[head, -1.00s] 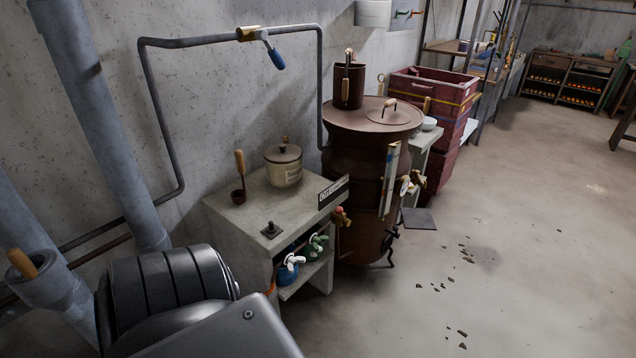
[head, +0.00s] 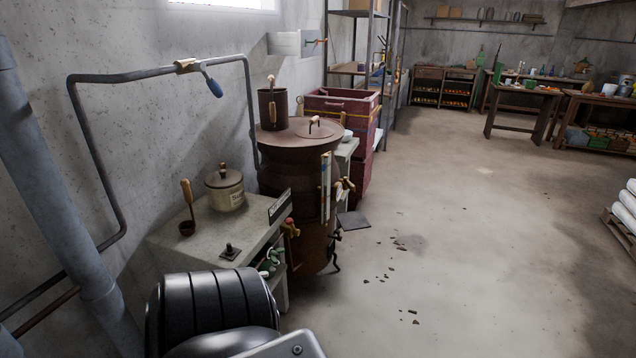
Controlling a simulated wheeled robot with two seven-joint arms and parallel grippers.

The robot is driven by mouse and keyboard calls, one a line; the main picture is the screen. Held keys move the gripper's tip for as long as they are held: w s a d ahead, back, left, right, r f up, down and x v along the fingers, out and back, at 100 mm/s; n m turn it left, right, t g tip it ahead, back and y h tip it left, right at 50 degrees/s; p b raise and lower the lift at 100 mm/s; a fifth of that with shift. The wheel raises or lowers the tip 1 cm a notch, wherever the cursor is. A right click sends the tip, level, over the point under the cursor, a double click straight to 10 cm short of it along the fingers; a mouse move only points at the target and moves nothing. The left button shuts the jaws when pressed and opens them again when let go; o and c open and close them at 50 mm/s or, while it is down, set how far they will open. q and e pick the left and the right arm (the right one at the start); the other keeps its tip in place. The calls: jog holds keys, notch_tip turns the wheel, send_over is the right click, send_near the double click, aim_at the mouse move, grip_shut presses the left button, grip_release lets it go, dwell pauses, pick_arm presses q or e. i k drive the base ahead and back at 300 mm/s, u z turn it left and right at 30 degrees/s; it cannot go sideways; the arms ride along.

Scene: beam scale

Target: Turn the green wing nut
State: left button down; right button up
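I cannot make out a green wing nut for certain in the head view. A small green object (head: 270,261) sits on the shelf under the concrete stand, partly hidden by the stand and my own arm; I cannot tell what it is. A wall-mounted fitting with a small greenish part (head: 316,41) shows at the upper middle, too small to tell. Neither of my grippers is in view; only black and grey links of mine show at the bottom.
The concrete stand (head: 212,239) at left holds a lidded pot (head: 224,190) and a ladle (head: 188,205). A large brown barrel (head: 290,155) stands beside it, with red crates (head: 365,140) behind. Open floor (head: 460,230) lies to the right. Workbenches (head: 519,97) stand far back.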

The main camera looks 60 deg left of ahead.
aim_at(273, 253)
jog(key=u, duration=0.15)
jog(key=i, duration=0.5)
jog(key=u, duration=1.3)
jog(key=i, duration=1.2)
jog(key=u, duration=1.3)
